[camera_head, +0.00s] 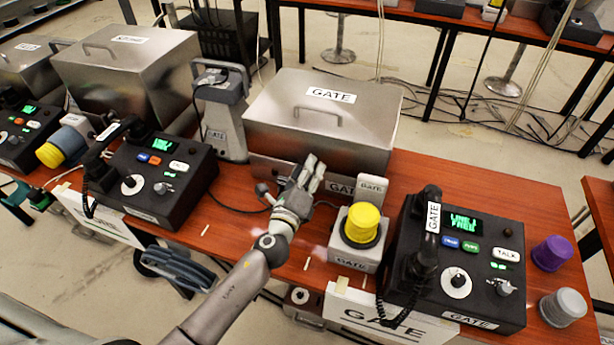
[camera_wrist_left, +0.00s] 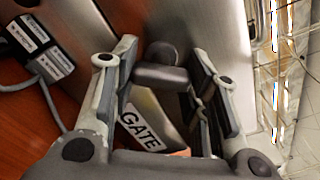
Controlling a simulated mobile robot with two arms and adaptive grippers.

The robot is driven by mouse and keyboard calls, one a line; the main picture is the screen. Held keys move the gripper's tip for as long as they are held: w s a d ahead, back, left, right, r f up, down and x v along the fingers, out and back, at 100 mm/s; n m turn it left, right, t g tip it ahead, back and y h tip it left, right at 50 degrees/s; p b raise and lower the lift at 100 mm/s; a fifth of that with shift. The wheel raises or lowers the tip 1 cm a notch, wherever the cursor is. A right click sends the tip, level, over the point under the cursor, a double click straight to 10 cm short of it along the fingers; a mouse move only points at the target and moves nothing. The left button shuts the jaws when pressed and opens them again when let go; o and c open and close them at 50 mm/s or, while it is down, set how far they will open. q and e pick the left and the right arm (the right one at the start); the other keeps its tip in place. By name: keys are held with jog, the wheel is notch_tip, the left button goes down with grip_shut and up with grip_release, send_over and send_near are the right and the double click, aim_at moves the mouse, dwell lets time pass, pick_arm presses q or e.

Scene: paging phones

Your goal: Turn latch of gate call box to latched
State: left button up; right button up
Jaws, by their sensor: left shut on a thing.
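The gate call box (camera_head: 350,110) is a closed brushed-metal box with a top handle and a GATE label, on the wooden table. My left gripper (camera_head: 307,174) is at its front face, and its fingers hide the latch in the head view. In the left wrist view, the dark grey latch handle (camera_wrist_left: 160,73) lies between the fingers of my left gripper (camera_wrist_left: 165,75), which is shut on it. A white GATE plate (camera_wrist_left: 142,130) shows below the latch. The exact angle of the latch is hard to tell. My right gripper is not in view.
A yellow-capped button unit (camera_head: 360,225) stands close to the right of my left wrist. The black GATE phone console (camera_head: 465,265) is farther right. A grey GATE device (camera_head: 222,115) stands left of the box. Another black console (camera_head: 160,180) is at the left.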

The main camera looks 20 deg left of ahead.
pick_arm(q)
jog(key=n+b, duration=0.1)
jog(key=n, duration=0.2)
jog(key=shift+n, duration=0.3)
jog(key=shift+r+n+b, duration=0.1)
jog(key=shift+n+b, duration=0.2)
jog(key=shift+n, duration=1.5)
jog(key=o, duration=1)
jog(key=shift+o, duration=0.2)
jog(key=shift+s, duration=0.15)
jog(key=s, duration=1.1)
jog(key=shift+s+a, duration=0.2)
jog(key=shift+s, duration=0.2)
